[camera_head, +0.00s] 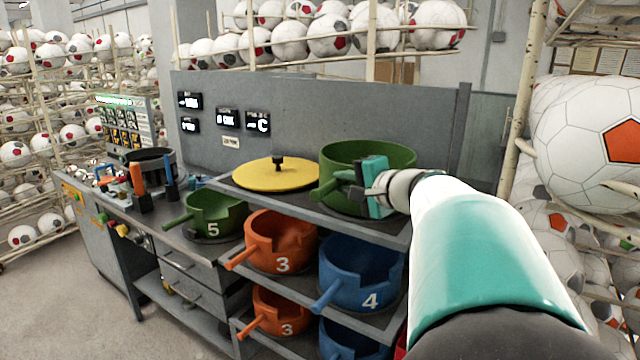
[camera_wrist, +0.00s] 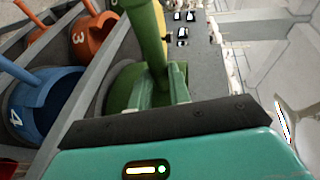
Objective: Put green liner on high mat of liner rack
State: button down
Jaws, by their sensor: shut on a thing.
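A large green liner (camera_head: 340,155) is at the right end of the liner rack's top shelf (camera_head: 290,200). My gripper (camera_head: 350,190) is shut on its handle, which points toward the front left. The liner is upright. I cannot tell whether its base touches the shelf or hangs just above it, and any mat under it is hidden. In the wrist view the green handle (camera_wrist: 148,40) runs up between the fingers of my gripper (camera_wrist: 158,85). A second, smaller green liner (camera_head: 212,218), marked 5, sits on the lower surface to the left.
A yellow disc (camera_head: 262,178) with a black knob lies left of the held liner. Orange liners (camera_head: 280,240) marked 3 and a blue liner (camera_head: 360,275) marked 4 fill the shelves below. A grey panel (camera_head: 330,105) stands behind. Ball racks (camera_head: 590,140) are close on the right.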

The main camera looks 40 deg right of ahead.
jog(key=shift+f, duration=0.4)
jog(key=c, duration=1.3)
grip_release()
jog(key=shift+s, duration=0.15)
jog(key=v, duration=1.1)
jog(key=shift+s, duration=0.35)
